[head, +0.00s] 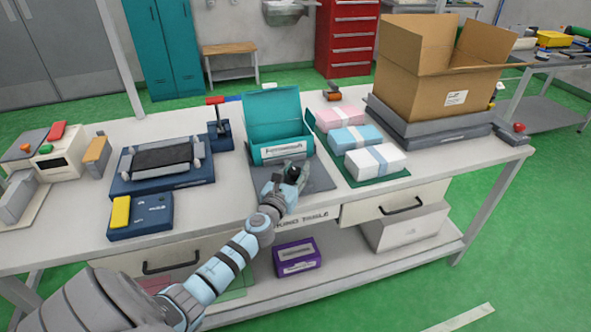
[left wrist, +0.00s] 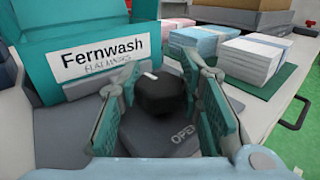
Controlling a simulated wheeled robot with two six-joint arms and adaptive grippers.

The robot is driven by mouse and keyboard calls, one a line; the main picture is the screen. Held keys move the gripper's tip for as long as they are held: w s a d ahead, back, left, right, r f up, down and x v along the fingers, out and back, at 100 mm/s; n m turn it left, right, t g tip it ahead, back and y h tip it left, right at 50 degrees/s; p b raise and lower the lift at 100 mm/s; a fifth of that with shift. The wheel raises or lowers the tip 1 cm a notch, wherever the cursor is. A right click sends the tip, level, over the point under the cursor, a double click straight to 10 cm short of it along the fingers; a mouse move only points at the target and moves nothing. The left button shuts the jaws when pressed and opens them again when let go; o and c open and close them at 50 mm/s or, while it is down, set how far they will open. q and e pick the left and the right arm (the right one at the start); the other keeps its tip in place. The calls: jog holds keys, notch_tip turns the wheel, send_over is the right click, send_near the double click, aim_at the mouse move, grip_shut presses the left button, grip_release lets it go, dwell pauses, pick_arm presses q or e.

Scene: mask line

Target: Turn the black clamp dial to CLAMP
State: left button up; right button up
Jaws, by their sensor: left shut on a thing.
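The black clamp dial (left wrist: 160,96) sits between the fingers of my left gripper (left wrist: 160,100), which is shut on it. A short white mark shows on the dial's top, towards the far side. The grey base (left wrist: 150,138) under the dial carries the word OPEN at its near right; the word CLAMP cannot be seen. My right gripper is not in view.
The teal box (head: 278,117), labelled Fernwash, stands close behind the dial. Pink, blue and white bundles (head: 375,160) lie to its right, beside a cardboard box (head: 430,80). A blue fixture (head: 165,165) and a blue box with a yellow button (head: 140,215) stand left.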

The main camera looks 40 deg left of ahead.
pick_arm(q)
jog(key=shift+f+m+h, duration=0.1)
jog(key=shift+m+h, duration=0.5)
jog(key=shift+h, duration=0.3)
jog(key=shift+t+h+b, duration=0.3)
jog(key=o, duration=1.1)
jog(key=s, duration=0.4)
jog(key=s+d, duration=0.1)
jog(key=s, duration=0.3)
jog(key=s+d, duration=0.1)
jog(key=s, duration=0.3)
